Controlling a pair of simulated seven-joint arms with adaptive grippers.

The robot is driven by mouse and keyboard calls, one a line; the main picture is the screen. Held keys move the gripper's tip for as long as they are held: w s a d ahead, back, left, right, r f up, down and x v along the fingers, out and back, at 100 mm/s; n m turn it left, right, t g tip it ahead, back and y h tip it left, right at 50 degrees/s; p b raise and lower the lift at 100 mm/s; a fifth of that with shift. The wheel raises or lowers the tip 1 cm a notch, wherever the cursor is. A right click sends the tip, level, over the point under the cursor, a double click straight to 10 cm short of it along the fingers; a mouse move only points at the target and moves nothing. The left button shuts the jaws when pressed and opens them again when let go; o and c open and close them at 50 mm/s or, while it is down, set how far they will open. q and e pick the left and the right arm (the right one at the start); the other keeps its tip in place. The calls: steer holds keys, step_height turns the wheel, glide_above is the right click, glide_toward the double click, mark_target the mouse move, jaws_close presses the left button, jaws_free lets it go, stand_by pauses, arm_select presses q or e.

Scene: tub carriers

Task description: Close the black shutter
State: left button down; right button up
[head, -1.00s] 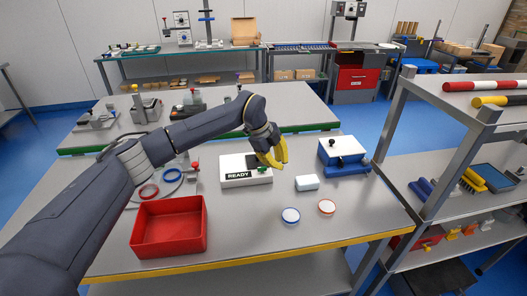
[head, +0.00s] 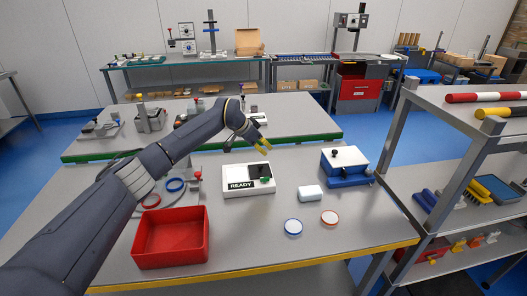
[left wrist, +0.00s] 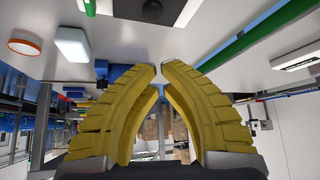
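The white box (head: 236,177) with a READY label stands in the middle of the near table in the head view. The black shutter (head: 260,169) is the dark panel on its top right, with a green part just in front of it. The dark panel with a round knob shows at the top of the left wrist view (left wrist: 130,8). Whether it fully covers its opening I cannot tell. My left gripper (head: 264,144) is raised above and behind the box, apart from it and empty. Its yellow fingertips (left wrist: 160,68) nearly meet. My right gripper is out of view.
A red tray (head: 170,238) stands at front left. A white block (head: 310,193), a blue-rimmed lid (head: 293,227) and a red-rimmed lid (head: 329,217) lie right of the box. A blue and white fixture (head: 345,166) stands behind them. A shelf rack (head: 400,128) borders the right.

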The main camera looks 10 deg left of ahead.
mark_target(266, 168)
arm_select(q)
steer(key=x, duration=0.8)
steer(key=shift+d+f, duration=0.2)
steer(key=shift+s+a+r, duration=0.15)
steer(key=shift+s+a, duration=0.25)
steer(key=shift+a, duration=0.2)
steer(key=shift+s+a+r, duration=0.1)
steer(key=shift+s+a, duration=0.85)
